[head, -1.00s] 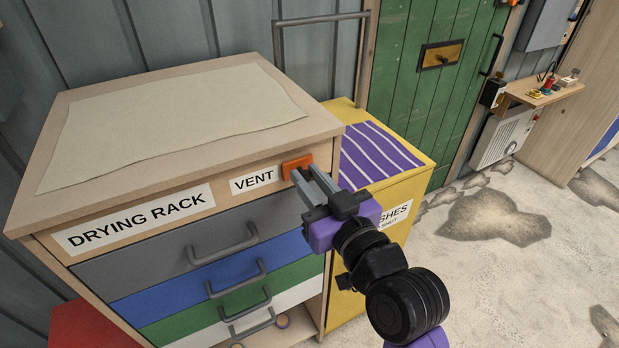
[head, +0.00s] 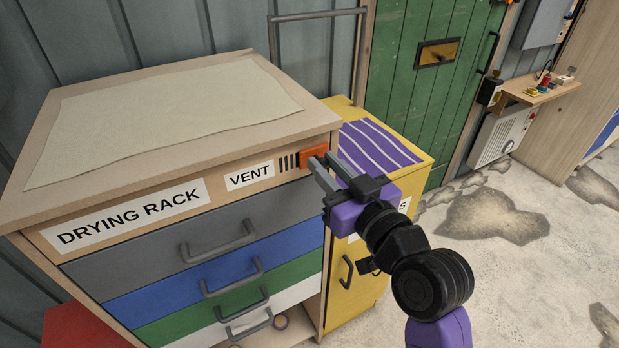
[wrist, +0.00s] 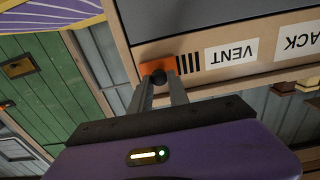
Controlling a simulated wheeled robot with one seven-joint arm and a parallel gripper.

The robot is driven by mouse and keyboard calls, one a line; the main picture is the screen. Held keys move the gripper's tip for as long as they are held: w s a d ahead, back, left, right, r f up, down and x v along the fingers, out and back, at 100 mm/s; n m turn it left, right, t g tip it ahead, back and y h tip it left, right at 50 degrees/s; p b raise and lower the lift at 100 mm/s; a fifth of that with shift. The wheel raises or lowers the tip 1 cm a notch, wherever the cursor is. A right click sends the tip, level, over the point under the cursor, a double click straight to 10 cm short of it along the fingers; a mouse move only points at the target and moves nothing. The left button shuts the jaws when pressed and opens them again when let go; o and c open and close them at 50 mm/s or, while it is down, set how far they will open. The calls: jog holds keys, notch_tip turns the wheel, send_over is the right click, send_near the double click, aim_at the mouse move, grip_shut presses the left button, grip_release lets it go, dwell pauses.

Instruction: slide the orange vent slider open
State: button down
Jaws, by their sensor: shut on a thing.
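The orange vent slider (head: 314,153) sits on the front top rail of the drying rack (head: 60,215), right of the VENT label (head: 249,176). Dark vent slots (head: 288,162) show uncovered between the label and the slider. My gripper (head: 317,164) is at the slider, its two grey fingers shut on it. In the wrist view, the slider (wrist: 152,66) is at the fingertips, with a dark round knob (wrist: 158,78) between them. The slots (wrist: 188,64) lie beside it.
Grey, blue, green and white drawers with handles lie below the rail. A yellow cabinet (head: 368,270) with a purple striped cloth (head: 385,148) stands close on the right. The floor (head: 520,270) farther right is clear.

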jog(key=shift+w+d, duration=0.25)
jog(key=shift+d, duration=0.15)
jog(key=c, duration=1.2)
grip_release()
jog(key=shift+d, duration=0.1)
jog(key=shift+c, duration=0.2)
jog(key=b+v, duration=0.1)
jog(key=v, duration=0.6)
jog(key=shift+s+d, duration=0.2)
jog(key=shift+s, duration=0.1)
